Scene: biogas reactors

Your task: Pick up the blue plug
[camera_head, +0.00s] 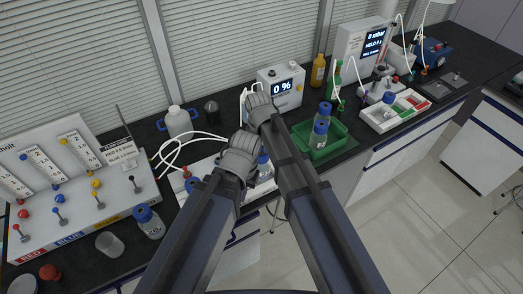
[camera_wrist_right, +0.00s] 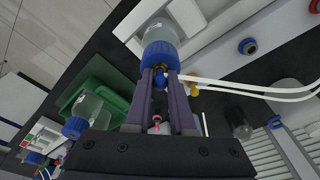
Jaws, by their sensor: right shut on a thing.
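The blue plug (camera_wrist_right: 160,82) shows as a small blue shape between the fingertips of my right gripper (camera_wrist_right: 161,74) in the right wrist view. The fingers are shut on it, just in front of a clear bottle with a blue cap (camera_wrist_right: 158,56). In the head view my right gripper (camera_head: 258,103) is the upper one; its fingers and the plug are hidden behind the wrist. My left gripper (camera_head: 242,145) is lower, close beside the right arm, with its fingers hidden.
White tubes (camera_wrist_right: 245,86) run close beside the right fingers. A yellow fitting (camera_wrist_right: 191,83) is near them. A green tray (camera_head: 330,140) with blue-capped bottles stands right of my arms. A display unit (camera_head: 282,88) stands behind; a lever panel (camera_head: 75,190) fills the left.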

